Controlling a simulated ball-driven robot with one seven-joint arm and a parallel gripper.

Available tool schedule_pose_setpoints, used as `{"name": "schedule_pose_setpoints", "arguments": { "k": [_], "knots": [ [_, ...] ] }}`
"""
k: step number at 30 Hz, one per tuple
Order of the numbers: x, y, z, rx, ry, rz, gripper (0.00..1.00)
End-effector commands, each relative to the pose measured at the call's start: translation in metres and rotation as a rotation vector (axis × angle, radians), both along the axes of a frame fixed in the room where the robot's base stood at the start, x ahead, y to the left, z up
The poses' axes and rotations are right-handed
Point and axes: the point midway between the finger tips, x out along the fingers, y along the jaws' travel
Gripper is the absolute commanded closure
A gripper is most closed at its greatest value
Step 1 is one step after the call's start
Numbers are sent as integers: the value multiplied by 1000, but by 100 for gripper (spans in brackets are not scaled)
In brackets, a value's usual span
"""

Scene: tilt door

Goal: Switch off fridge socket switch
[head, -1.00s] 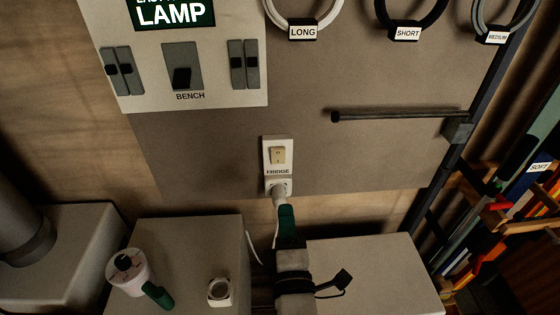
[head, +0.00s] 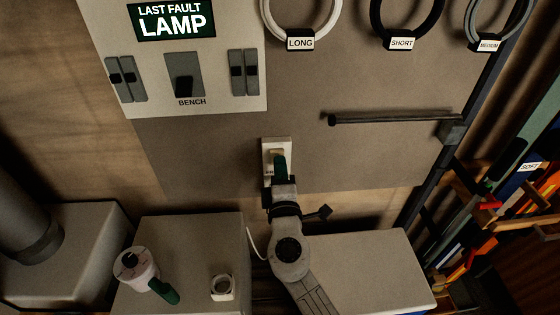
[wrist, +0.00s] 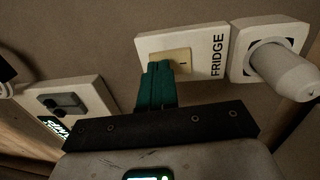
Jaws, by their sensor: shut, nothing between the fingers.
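The fridge socket switch is a cream rocker (wrist: 178,60) on a white plate (wrist: 207,58) marked FRIDGE in the wrist view. In the head view its plate (head: 286,146) is partly hidden by my gripper. My gripper (head: 280,156) has green fingers, shut and empty. In the wrist view the fingertips (wrist: 158,68) overlap the left part of the rocker; I cannot tell whether they touch it. A white plug (wrist: 285,72) sits in the socket beside the switch plate. In the head view the socket and plug are hidden behind my gripper.
A panel with the BENCH switch (head: 184,75) and a lit LAMP sign (head: 172,20) is at upper left. A dark bar (head: 395,119) juts out at right. Cable loops hang above. Grey boxes (head: 190,232) stand below, one bearing a white device (head: 136,266).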

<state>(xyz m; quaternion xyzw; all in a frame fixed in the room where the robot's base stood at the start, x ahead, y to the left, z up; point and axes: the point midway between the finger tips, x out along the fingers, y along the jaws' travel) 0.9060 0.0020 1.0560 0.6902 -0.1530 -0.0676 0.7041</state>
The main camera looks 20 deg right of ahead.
Motion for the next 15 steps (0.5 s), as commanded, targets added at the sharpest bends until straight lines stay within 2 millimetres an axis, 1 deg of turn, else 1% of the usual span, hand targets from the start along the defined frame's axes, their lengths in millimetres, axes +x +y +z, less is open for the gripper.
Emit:
{"name": "schedule_pose_setpoints", "arguments": {
  "k": [4,15],
  "knots": [
    [7,-2,1,1,1,-1,100],
    [8,-3,0,1,0,-1,100]
  ]
}}
